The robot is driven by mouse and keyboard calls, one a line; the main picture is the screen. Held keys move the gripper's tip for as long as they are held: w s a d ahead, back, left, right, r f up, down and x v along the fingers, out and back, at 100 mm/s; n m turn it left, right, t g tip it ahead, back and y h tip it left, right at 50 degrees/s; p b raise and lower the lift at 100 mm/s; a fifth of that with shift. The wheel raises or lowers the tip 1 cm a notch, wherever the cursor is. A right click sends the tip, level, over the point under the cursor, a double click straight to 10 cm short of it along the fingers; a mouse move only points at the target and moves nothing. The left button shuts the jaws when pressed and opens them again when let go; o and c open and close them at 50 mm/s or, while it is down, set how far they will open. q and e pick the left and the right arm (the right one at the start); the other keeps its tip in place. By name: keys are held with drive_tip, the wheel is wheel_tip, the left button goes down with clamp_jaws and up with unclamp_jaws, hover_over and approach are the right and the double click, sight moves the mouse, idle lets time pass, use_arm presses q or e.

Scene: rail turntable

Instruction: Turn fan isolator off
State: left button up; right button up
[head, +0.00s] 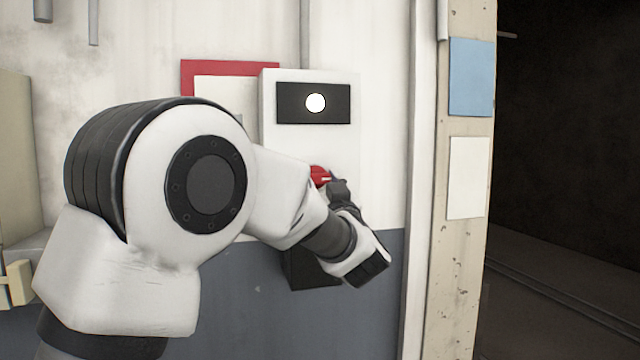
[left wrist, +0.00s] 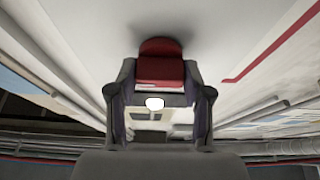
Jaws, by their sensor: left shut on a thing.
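The isolator (head: 285,140) is a pale grey box on the white wall in the head view. Its black panel (head: 290,103) carries a round lamp (head: 315,102) that shows white. Below it is a red knob (head: 319,176) with a pale mark, partly hidden by my left gripper (head: 334,184). In the left wrist view the red knob (left wrist: 160,68) sits between the two fingers of my left gripper (left wrist: 160,94), which is shut on it. How far the knob is turned is hard to tell. My right gripper is not in view.
A red-edged white sign (head: 225,90) is partly behind the box. A post at the right bears a blue sheet (head: 471,77) and a white sheet (head: 468,178). Beyond it is a dark opening with a rail on the floor. My left arm hides much of the lower wall.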

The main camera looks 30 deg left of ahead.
use_arm(q)
drive_tip(key=n+g+b, duration=0.1)
drive_tip(key=n, duration=0.1)
drive_tip(key=n+g+y+b, duration=0.1)
drive_tip(key=n, duration=0.1)
drive_tip(key=shift+d+f+n, duration=0.1)
drive_tip(key=shift+f+n, duration=0.05)
drive_tip(key=shift+n, duration=0.15)
drive_tip(key=n+g+b, duration=0.1)
drive_tip(key=n, duration=0.2)
drive_tip(key=n+g+y, duration=0.1)
drive_tip(key=n+g, duration=0.1)
drive_tip(key=n, duration=0.1)
drive_tip(key=shift+w+g+b, duration=0.1)
drive_tip(key=shift+g+b, duration=0.2)
drive_tip(key=shift+b, duration=0.05)
drive_tip(key=n, duration=0.2)
drive_tip(key=n+g, duration=0.1)
drive_tip(key=n, duration=0.1)
drive_tip(key=n+g, duration=0.1)
drive_tip(key=shift+r+n+h+b, duration=0.3)
drive_tip(key=shift+n, duration=0.1)
drive_tip(key=n+g+h, duration=0.1)
drive_tip(key=n, duration=0.4)
drive_tip(key=shift+r, duration=0.15)
drive_tip(key=shift+n+h, duration=0.3)
drive_tip(key=o, duration=1.2)
drive_tip(key=shift+w, duration=0.1)
drive_tip(key=shift+c, duration=0.2)
drive_tip(key=shift+w, duration=0.1)
